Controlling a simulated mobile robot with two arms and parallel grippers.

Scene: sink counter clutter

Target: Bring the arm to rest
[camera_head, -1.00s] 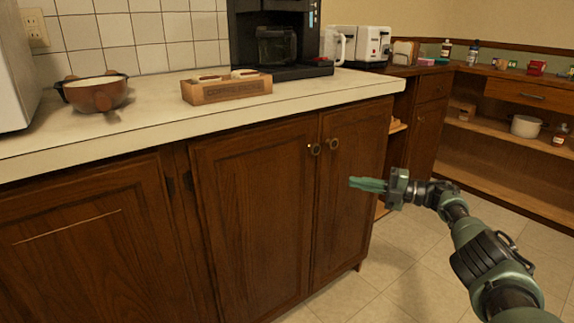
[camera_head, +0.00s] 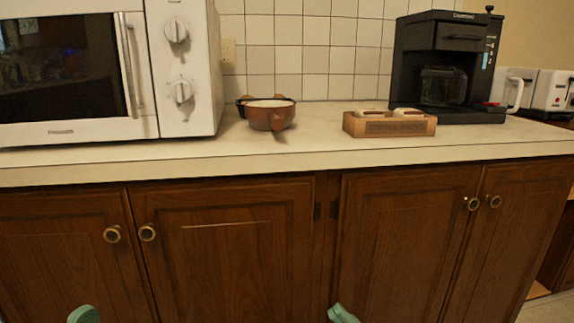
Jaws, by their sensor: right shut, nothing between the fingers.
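My right gripper (camera_head: 342,315) shows only as a green tip at the bottom edge, right of centre. It is shut and empty, in front of the lower cabinet doors. The rest of the right arm is out of frame. A rounded green part of my own body (camera_head: 84,315) shows at the bottom left. It is cut off by the edge, and I cannot tell whether it is my left gripper.
A white microwave (camera_head: 183,70), a brown pot (camera_head: 270,118), a coffee packs box (camera_head: 390,125), a black coffee machine (camera_head: 440,65) and a white toaster (camera_head: 553,92) stand on the counter (camera_head: 300,153). Wooden cabinets (camera_head: 235,255) with round knobs front it.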

